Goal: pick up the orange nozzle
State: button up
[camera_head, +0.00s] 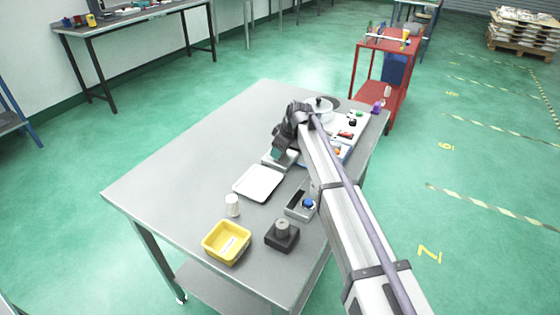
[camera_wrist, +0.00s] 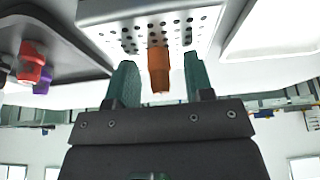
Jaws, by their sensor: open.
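The orange nozzle (camera_wrist: 159,70) shows in the wrist view, which looks upside down. It stands on a perforated metal tray (camera_wrist: 107,12). My gripper (camera_wrist: 158,62) has its two green fingers apart, one on each side of the nozzle, with a visible gap on both sides. I cannot tell how far down the fingers reach along it. In the head view my gripper (camera_head: 284,153) is over the small metal tray (camera_head: 268,160) on the grey table, and I cannot make out the nozzle there.
A white tray (camera_head: 258,183) lies close by on the table (camera_head: 190,165). A grey bin (camera_head: 297,209), a black block (camera_head: 281,238), a white cup (camera_head: 232,205) and a yellow bin (camera_head: 227,243) stand nearer. In the wrist view, red (camera_wrist: 32,62) and purple pieces sit left. The table's far left is clear.

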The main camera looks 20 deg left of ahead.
jog(key=shift+r, duration=0.1)
grip_shut()
dwell(0.3)
jog(key=shift+r+p, duration=0.1)
jog(key=shift+p, duration=0.2)
